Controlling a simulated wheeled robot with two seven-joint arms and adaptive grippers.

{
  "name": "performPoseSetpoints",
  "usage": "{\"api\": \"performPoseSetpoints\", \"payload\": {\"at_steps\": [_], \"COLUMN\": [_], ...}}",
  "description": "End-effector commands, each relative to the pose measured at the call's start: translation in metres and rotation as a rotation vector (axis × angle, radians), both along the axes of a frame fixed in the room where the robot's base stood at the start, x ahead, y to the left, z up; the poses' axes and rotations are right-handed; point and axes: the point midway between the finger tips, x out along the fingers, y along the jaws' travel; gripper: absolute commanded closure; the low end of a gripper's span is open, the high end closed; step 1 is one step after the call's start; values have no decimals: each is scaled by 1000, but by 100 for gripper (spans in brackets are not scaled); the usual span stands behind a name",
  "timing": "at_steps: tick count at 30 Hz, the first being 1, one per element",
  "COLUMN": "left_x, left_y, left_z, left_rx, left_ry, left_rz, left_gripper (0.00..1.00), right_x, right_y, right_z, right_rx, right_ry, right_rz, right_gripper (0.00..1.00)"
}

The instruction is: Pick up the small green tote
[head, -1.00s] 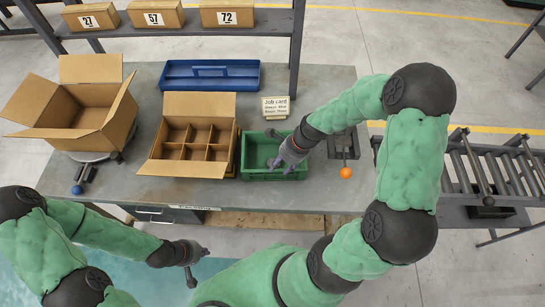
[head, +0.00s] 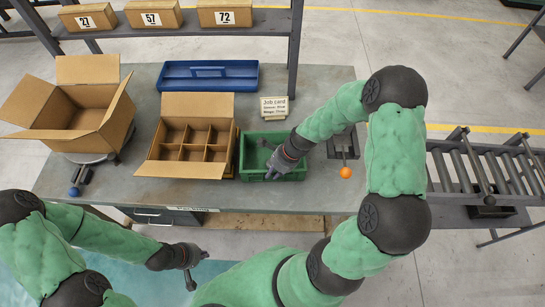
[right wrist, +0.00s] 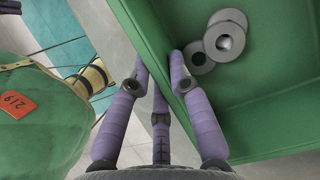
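The small green tote (head: 256,138) stands on the grey bench, right of the divided carton. My right gripper (head: 272,172) is at the tote's front wall, near its right part. In the right wrist view, the gripper's fingers (right wrist: 158,80) straddle the tote's wall (right wrist: 150,35), one finger inside and two outside. A narrow gap shows between the fingertips; firm contact with the wall cannot be made out. Grey ring-shaped parts (right wrist: 224,38) lie inside the tote. My left gripper (head: 198,268) is open and empty, in front of the bench.
A divided carton (head: 163,168) stands close left of the tote. An open carton (head: 68,135) is farther left. A blue tray (head: 208,87) and a job card (head: 274,104) are behind. A press with an orange knob (head: 345,172) is close right, with a roller conveyor (head: 470,170) beyond.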

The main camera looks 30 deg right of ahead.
Motion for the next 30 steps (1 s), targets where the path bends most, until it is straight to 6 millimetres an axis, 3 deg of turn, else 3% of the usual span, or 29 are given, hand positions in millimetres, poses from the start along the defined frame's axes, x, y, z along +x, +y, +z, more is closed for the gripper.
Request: {"api": "performPoseSetpoints", "payload": {"at_steps": [14, 21, 30], "left_x": [0, 0, 0], "left_y": [0, 0, 0], "left_z": [2, 11, 22], "left_rx": [0, 0, 0], "left_ry": [0, 0, 0], "left_rz": [0, 0, 0], "left_gripper": [100, 100, 100], "right_x": [2, 2, -35], "right_y": [-1, -2, 9], "right_z": [6, 35, 81], "right_rx": [-2, -4, -3], "right_ry": [-4, -8, -8], "right_rz": [-1, 0, 0], "right_gripper": [100, 100, 100]}}
